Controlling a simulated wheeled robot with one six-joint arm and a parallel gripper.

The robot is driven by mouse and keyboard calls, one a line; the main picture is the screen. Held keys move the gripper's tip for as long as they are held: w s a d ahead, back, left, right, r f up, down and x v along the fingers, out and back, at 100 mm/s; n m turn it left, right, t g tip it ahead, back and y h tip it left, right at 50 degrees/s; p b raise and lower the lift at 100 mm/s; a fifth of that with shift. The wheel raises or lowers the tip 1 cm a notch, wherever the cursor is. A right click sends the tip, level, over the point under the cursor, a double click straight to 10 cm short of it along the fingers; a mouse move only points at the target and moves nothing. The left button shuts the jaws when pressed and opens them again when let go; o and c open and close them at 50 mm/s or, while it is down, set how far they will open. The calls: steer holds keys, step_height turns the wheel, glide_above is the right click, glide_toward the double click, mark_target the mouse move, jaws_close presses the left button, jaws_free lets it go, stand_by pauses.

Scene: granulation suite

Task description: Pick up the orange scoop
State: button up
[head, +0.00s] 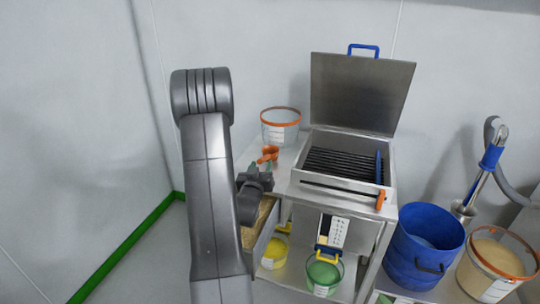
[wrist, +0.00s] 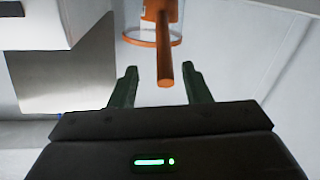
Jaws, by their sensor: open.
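The orange scoop (head: 268,154) lies on the steel bench to the left of the open machine in the head view. In the wrist view the scoop's handle (wrist: 164,62) points toward my gripper (wrist: 162,84), and its end shows between the two green fingertips, with a gap on each side. My gripper is open and empty. How far the handle reaches in between the fingers in depth I cannot tell. In the head view my arm hides part of the bench's left side, and the gripper's dark body sits just below the scoop.
A clear tub with an orange rim (head: 281,113) stands behind the scoop. The steel machine (head: 312,140) with its raised lid (head: 361,92) is close on the right. Yellow and green tubs sit on the lower shelf. A blue bucket (head: 407,268) stands at the right.

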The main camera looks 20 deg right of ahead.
mark_target(262, 158)
steer(key=x, duration=0.2)
steer(key=p+x, duration=0.1)
steer(key=x, duration=0.1)
steer(key=shift+w+a+r+p, duration=0.15)
steer(key=shift+w+r+p, duration=0.05)
steer(key=shift+w+p, duration=0.15)
steer(key=shift+w+d+f, duration=0.1)
steer(key=shift+w+d, duration=0.1)
steer(key=shift+w, duration=0.25)
jaws_close()
